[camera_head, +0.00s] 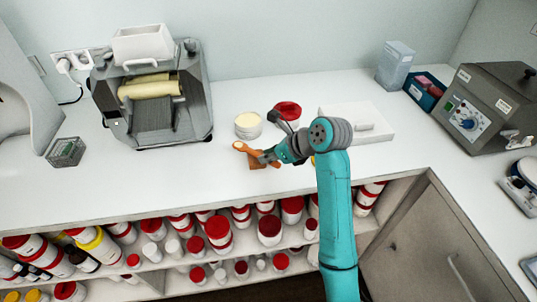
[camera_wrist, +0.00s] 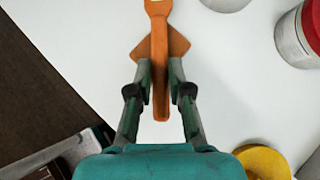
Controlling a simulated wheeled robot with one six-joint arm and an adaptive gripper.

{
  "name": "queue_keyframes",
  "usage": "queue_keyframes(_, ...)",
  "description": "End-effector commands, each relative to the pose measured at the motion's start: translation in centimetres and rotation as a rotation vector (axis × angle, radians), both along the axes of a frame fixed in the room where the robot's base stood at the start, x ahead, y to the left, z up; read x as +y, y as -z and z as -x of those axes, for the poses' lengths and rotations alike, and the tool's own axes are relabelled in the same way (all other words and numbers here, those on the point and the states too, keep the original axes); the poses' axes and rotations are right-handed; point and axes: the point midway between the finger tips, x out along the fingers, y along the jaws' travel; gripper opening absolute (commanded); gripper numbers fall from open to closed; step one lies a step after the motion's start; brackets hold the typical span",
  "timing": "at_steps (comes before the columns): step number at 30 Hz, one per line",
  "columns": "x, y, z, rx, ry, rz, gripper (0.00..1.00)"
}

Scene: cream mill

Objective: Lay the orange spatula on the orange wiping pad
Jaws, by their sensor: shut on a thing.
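My gripper (camera_head: 268,156) is shut on the orange spatula (camera_head: 243,147) above the white counter. In the wrist view the spatula (camera_wrist: 159,40) runs lengthwise between my two fingertips (camera_wrist: 160,68), with its wider end pointing away from my wrist. The orange wiping pad (camera_head: 257,164) lies on the counter under the spatula and partly hidden by it. In the wrist view the pad (camera_wrist: 177,44) shows as corners on both sides of the spatula. I cannot tell whether the spatula touches the pad.
A cream-topped tub (camera_head: 248,131) and a red-lidded tub (camera_head: 288,109) stand just behind my gripper. A white flat device (camera_head: 370,128) is to the right. A roller mill (camera_head: 155,105) stands at the left. The counter left of the pad is clear; its front edge is close.

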Motion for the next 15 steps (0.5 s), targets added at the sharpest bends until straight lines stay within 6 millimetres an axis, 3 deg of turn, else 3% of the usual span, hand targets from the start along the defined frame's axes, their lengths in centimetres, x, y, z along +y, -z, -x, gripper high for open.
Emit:
queue_keyframes(5, 0.0, 0.23, 0.01, 0.0, 0.0, 0.001, 0.0)
queue_keyframes(6, 0.0, 0.24, 0.0, 0.0, 0.0, 0.0, 0.24)
queue_keyframes(9, 0.0, 0.21, 0.0, 0.0, 0.0, 0.0, 0.44)
queue_keyframes(15, 0.01, 0.21, 0.0, 0.0, 0.0, 0.0, 0.44)
